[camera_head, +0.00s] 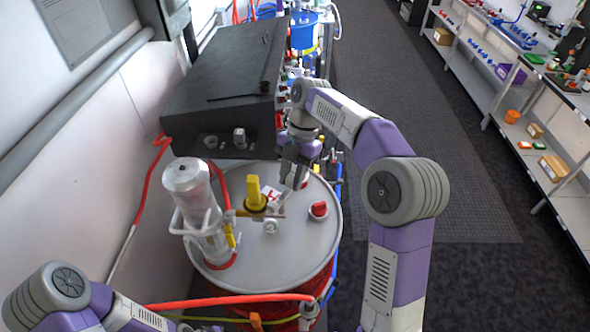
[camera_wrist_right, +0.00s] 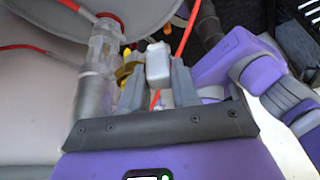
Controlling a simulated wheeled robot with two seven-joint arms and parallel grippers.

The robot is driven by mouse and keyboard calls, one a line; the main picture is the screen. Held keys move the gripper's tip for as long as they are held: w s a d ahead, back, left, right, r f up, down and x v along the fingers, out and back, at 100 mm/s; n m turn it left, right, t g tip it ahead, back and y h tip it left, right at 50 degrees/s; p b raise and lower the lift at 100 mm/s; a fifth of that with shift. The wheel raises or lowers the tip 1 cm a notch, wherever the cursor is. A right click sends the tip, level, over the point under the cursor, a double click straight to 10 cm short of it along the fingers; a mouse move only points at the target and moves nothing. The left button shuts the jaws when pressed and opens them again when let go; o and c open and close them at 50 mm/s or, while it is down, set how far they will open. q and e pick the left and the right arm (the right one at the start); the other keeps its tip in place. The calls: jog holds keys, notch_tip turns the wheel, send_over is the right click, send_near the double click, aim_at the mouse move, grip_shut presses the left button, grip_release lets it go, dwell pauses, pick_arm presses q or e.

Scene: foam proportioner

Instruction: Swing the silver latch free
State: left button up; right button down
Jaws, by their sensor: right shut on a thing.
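My right gripper (camera_head: 294,178) reaches down over the grey drum lid (camera_head: 318,232). In the right wrist view its two fingers (camera_wrist_right: 159,80) close around a pale silver block, which looks like the silver latch (camera_wrist_right: 158,60). In the head view the fingers hide most of the held piece. A white tag with a red mark (camera_head: 273,196) lies beside the fingertips. A yellow handle (camera_head: 255,193) stands to the left of the gripper and a red knob (camera_head: 319,209) to its right. My left arm shows at the lower left; its gripper is out of view.
A dark box (camera_head: 222,85) stands behind the drum. Red hoses (camera_head: 152,190) run along the wall. The dark floor (camera_head: 395,90) is clear to the right, before the shelves (camera_head: 560,120).

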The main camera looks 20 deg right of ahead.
jog(key=shift+w+a+n+p, duration=0.15)
jog(key=shift+w+n+p, duration=0.1)
jog(key=shift+n+p, duration=0.35)
jog(key=shift+h, duration=0.3)
jog(key=c, duration=0.9)
grip_release()
jog(key=p+v, duration=0.1)
jog(key=v, duration=0.6)
jog(key=shift+w+r, duration=0.1)
jog(key=shift+r, duration=0.2)
jog(key=shift+f, duration=0.1)
